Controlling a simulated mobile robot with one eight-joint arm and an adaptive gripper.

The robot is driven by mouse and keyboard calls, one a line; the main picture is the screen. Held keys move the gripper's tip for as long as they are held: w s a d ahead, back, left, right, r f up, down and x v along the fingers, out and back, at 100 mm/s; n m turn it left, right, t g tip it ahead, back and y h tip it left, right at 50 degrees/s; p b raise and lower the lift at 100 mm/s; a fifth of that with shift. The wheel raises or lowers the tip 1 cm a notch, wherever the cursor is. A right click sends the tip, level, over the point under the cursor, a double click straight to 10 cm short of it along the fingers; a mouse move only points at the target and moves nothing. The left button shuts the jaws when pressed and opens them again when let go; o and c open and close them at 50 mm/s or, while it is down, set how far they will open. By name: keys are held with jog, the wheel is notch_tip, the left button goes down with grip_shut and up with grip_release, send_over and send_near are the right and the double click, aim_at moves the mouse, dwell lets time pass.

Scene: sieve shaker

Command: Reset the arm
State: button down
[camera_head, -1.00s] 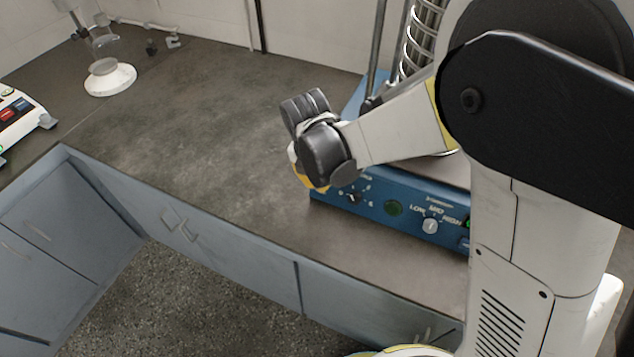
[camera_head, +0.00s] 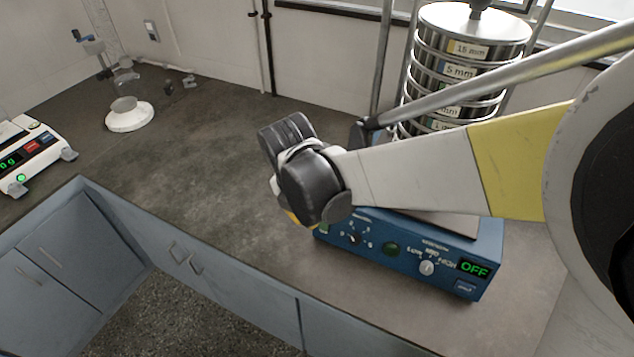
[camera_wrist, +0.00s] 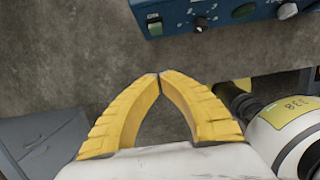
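My arm reaches in from the right in the head view, with its wrist in front of the sieve shaker. In the wrist view, the two yellow fingers of my gripper (camera_wrist: 159,78) meet at their tips with nothing between them. In the head view the gripper is mostly hidden behind the dark wrist; only a bit of yellow shows below it. The blue shaker base (camera_head: 403,255) stands on the counter with its display reading OFF. It also shows at the top of the wrist view (camera_wrist: 215,12), apart from the fingertips.
A stack of labelled metal sieves (camera_head: 474,40) stands on the shaker between upright rods. A scale (camera_head: 33,152) with a green display is at the far left, near a stand with a round white base (camera_head: 129,119). The dark counter (camera_head: 200,170) is clear in the middle.

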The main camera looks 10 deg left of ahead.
jog(key=shift+s+r, duration=0.1)
jog(key=shift+r, duration=0.25)
jog(key=s+d+r+m+t, duration=0.1)
jog(key=s+d+r+m, duration=0.1)
jog(key=d+m, duration=0.7)
jog(key=s+d+r+m+t, duration=0.2)
jog(key=s+d+r+m, duration=0.1)
jog(key=d+m, duration=0.6)
jog(key=s+d+r+m+t+b, duration=0.1)
jog(key=s+d+r+m+t, duration=0.1)
jog(key=d+m, duration=0.6)
notch_tip(320, 180, up, 2)
jog(key=s+m, duration=0.1)
jog(key=m, duration=0.4)
jog(key=shift+d+r+m+y, duration=0.25)
jog(key=shift+d+m+y, duration=0.05)
jog(key=shift+d+m, duration=0.1)
jog(key=shift+s, duration=0.1)
